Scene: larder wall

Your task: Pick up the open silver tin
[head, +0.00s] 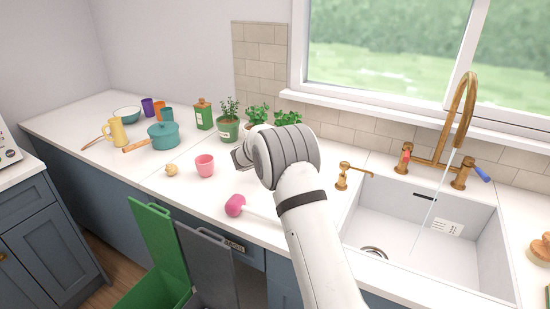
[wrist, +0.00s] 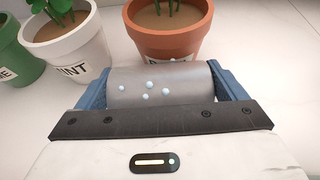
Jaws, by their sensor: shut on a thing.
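The silver tin (wrist: 155,88) is a dull grey cylinder with several pale blue dots on its side. It sits between the two blue fingers of my gripper (wrist: 158,84) in the wrist view, with a finger against each side. My gripper is shut on it, close in front of the plant pots. The tin's open end and its base are hidden, so I cannot tell whether it touches the counter. In the head view my own arm covers most of the gripper, and I cannot make out the tin there.
A terracotta pot (wrist: 168,32) and a white pot (wrist: 70,42) stand just beyond the tin. A green pot (head: 228,130) is at their left. A pink cup (head: 205,167) and a pink-headed tool (head: 235,205) lie left of my arm. The sink (head: 410,222) is right, its tap running.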

